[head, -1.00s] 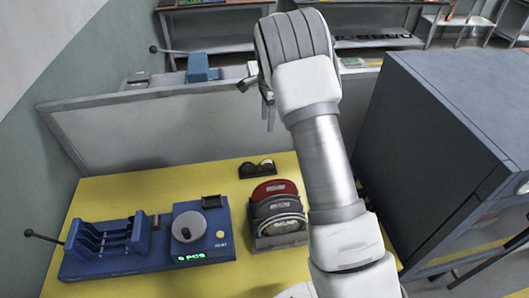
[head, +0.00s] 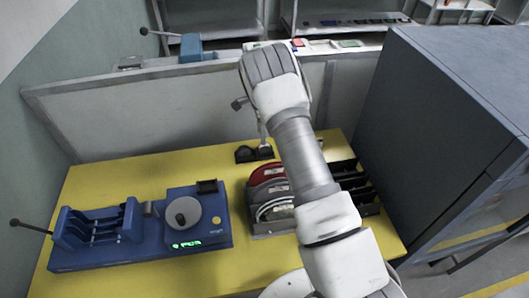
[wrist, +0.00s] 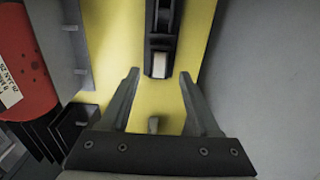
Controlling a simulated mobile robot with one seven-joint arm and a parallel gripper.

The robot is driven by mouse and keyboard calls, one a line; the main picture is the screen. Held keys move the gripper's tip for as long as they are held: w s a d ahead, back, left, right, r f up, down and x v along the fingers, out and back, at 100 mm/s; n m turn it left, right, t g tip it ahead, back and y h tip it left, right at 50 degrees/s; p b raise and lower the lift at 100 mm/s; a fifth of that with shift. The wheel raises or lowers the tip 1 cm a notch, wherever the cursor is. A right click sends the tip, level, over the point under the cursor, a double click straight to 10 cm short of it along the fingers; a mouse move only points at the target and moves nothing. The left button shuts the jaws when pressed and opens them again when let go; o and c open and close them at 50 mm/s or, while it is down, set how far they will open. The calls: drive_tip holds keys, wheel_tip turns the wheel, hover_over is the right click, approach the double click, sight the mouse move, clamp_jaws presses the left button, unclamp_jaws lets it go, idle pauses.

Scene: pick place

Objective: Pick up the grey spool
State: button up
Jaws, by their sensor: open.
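Round spools stand upright in a dark rack (head: 262,228) on the yellow table: a red spool (head: 267,172) at the back, a grey spool (head: 268,190) in front of it, and a paler one (head: 274,208) nearest. The red one (wrist: 22,65) shows at the left edge of the wrist view; the grey one cannot be made out there. My gripper (head: 263,138) points down behind the rack, near a small black holder (head: 246,154). In the wrist view, my gripper (wrist: 158,75) is open with nothing between its fingers. The black holder (wrist: 160,30) lies beyond the fingertips.
A blue machine (head: 140,250) with a grey round piece (head: 183,213) on it stands at left. A grey partition (head: 130,110) runs behind the table. A large dark cabinet (head: 440,110) stands at right. Bare yellow table (head: 150,174) shows behind the blue machine.

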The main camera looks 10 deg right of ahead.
sight(265, 148)
drive_tip(key=f, duration=0.2)
drive_tip(key=f+b, duration=0.1)
drive_tip(key=f, duration=0.2)
drive_tip(key=shift+d+f, duration=0.25)
drive_tip(key=shift+f, duration=0.1)
clamp_jaws()
